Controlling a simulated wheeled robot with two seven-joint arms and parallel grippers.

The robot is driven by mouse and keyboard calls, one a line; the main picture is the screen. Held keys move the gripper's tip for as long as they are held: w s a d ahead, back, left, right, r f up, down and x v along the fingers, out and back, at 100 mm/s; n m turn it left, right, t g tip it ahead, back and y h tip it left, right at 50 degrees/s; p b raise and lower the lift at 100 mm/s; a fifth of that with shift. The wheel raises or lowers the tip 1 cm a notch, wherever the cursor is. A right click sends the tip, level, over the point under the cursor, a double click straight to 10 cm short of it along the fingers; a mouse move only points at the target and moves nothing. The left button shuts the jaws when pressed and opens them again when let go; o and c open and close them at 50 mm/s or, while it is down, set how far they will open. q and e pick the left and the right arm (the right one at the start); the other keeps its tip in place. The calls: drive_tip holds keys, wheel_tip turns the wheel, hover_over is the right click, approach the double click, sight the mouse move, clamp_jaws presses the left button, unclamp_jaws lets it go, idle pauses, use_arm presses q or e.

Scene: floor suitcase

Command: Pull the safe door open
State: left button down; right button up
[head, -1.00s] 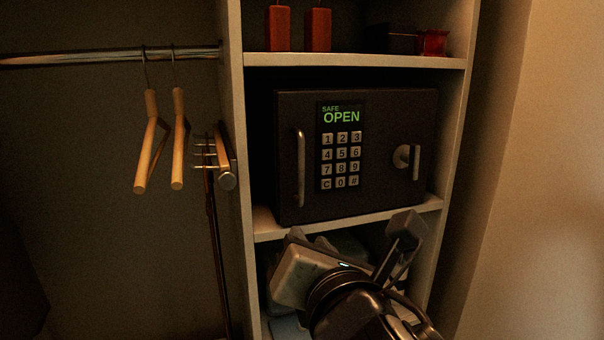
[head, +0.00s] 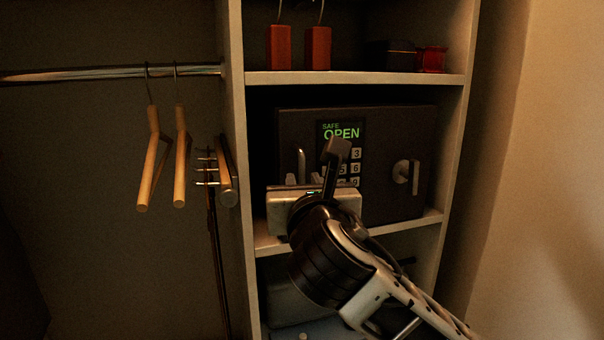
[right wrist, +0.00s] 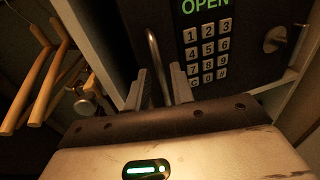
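The dark safe (head: 385,130) sits on the middle shelf, its door shut and its green display reading OPEN. It also shows in the right wrist view (right wrist: 250,45). The door's upright metal handle (head: 302,162) is at its left side, partly hidden by my right gripper; the wrist view shows more of the handle (right wrist: 154,58). My right gripper (head: 303,182) is in front of the door's lower left. In the wrist view its two fingers (right wrist: 159,86) are apart, with the handle's lower part between them. Contact cannot be told. My left gripper is out of view.
A round knob (head: 402,171) is on the safe's right side. Wooden hangers (head: 166,165) hang from a rail on the left. The white shelf divider (head: 238,120) stands close left of the safe. Red blocks (head: 317,48) are on the shelf above.

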sight(303, 178)
drive_tip(key=shift+w+a, duration=0.2)
drive_tip(key=shift+w, duration=1.35)
clamp_jaws()
